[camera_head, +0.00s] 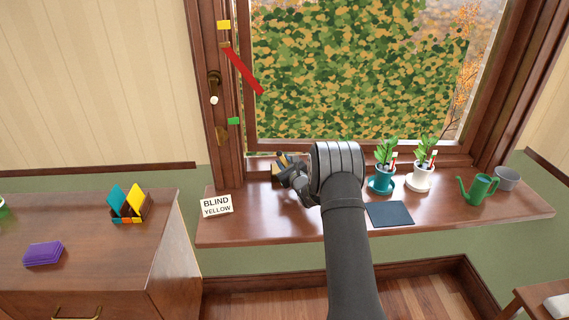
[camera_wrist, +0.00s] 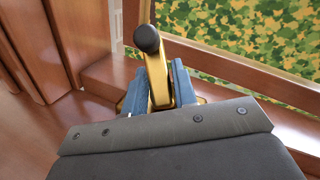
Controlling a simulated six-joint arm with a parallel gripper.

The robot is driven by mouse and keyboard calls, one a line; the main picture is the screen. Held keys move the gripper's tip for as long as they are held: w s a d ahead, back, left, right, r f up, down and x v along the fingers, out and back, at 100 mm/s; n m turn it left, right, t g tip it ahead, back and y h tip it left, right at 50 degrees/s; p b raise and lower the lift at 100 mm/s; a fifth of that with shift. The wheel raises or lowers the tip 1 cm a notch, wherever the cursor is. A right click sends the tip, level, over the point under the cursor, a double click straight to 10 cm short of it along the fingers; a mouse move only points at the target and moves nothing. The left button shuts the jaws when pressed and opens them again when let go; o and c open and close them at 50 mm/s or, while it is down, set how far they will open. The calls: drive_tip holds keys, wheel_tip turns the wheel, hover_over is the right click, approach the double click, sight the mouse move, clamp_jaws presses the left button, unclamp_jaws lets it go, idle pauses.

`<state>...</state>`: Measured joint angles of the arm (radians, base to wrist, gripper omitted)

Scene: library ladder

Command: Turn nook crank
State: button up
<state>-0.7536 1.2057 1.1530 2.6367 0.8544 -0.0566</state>
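A brass crank arm (camera_wrist: 157,82) with a round black knob (camera_wrist: 148,39) rises between my gripper's two blue-grey fingers in the wrist view. My gripper (camera_wrist: 160,88) has one finger on each side of the arm, with no clear gap, so it looks shut on it. The knob stands free beyond the fingertips. In the head view my gripper (camera_head: 286,174) is low at the left part of the window sill, close to the frame. There my wrist hides most of the crank. Another brass crank (camera_head: 214,82) with a white knob is on the left window frame.
A red pointer (camera_head: 243,70) lies between yellow (camera_head: 224,25) and green (camera_head: 233,121) marks. A card (camera_head: 216,206) reads "BLIND YELLOW". On the sill (camera_head: 480,213) are potted plants (camera_head: 382,179), a dark mat (camera_head: 390,214) and a green watering can (camera_head: 480,188). A cabinet (camera_head: 90,250) stands left.

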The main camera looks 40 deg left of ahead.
drive_tip(key=shift+n+g, duration=0.3)
drive_tip(key=shift+n, duration=0.2)
drive_tip(key=n+g, duration=0.2)
drive_tip(key=n, duration=0.1)
drive_tip(key=n+g, duration=0.2)
drive_tip(key=shift+s+f+n+h, duration=0.2)
drive_tip(key=shift+n+h, duration=0.1)
drive_tip(key=shift+n, duration=0.1)
drive_tip(key=n+g+h, duration=0.1)
drive_tip(key=n, duration=0.2)
drive_tip(key=n+g+h, duration=0.1)
drive_tip(key=n+g, duration=0.1)
drive_tip(key=shift+s+f+n+h, duration=0.2)
drive_tip(key=shift+n+h, duration=0.1)
drive_tip(key=shift+n, duration=0.1)
drive_tip(key=o, duration=0.9)
drive_tip(key=shift+c, duration=0.2)
drive_tip(key=shift+s, duration=0.1)
